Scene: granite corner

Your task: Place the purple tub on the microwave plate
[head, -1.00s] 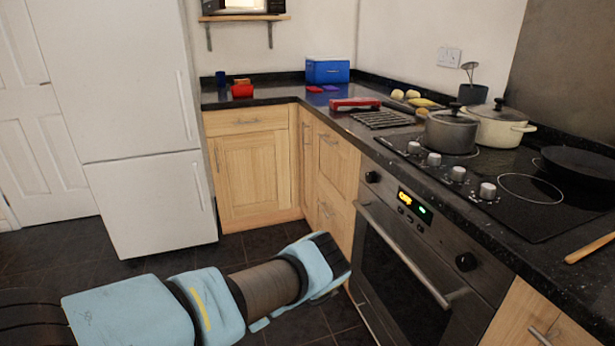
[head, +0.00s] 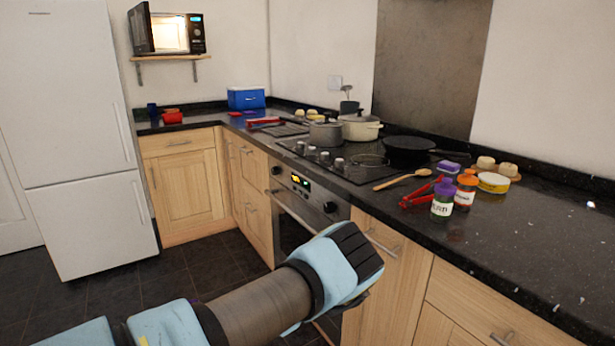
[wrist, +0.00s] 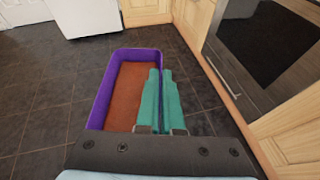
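The purple tub (wrist: 99,92) shows in the wrist view, with a brown inner floor. My gripper (wrist: 161,72) has its two teal fingers close together over the tub's right wall, one inside and one outside, pinching it. The tub hangs in front of my wrist above the dark floor. In the head view the tub and the fingers are hidden behind my arm. The microwave (head: 194,34) stands on a wall shelf at the upper left, its door open and its inside lit. I cannot make out the plate inside it.
The wooden shelf (head: 170,58) is above the back counter, right of the white fridge (head: 70,100). A blue box (head: 246,99) stands in the counter corner. Pots, a pan (head: 410,146), spice jars (head: 443,203) and red tongs line the right counter. The dark floor ahead is clear.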

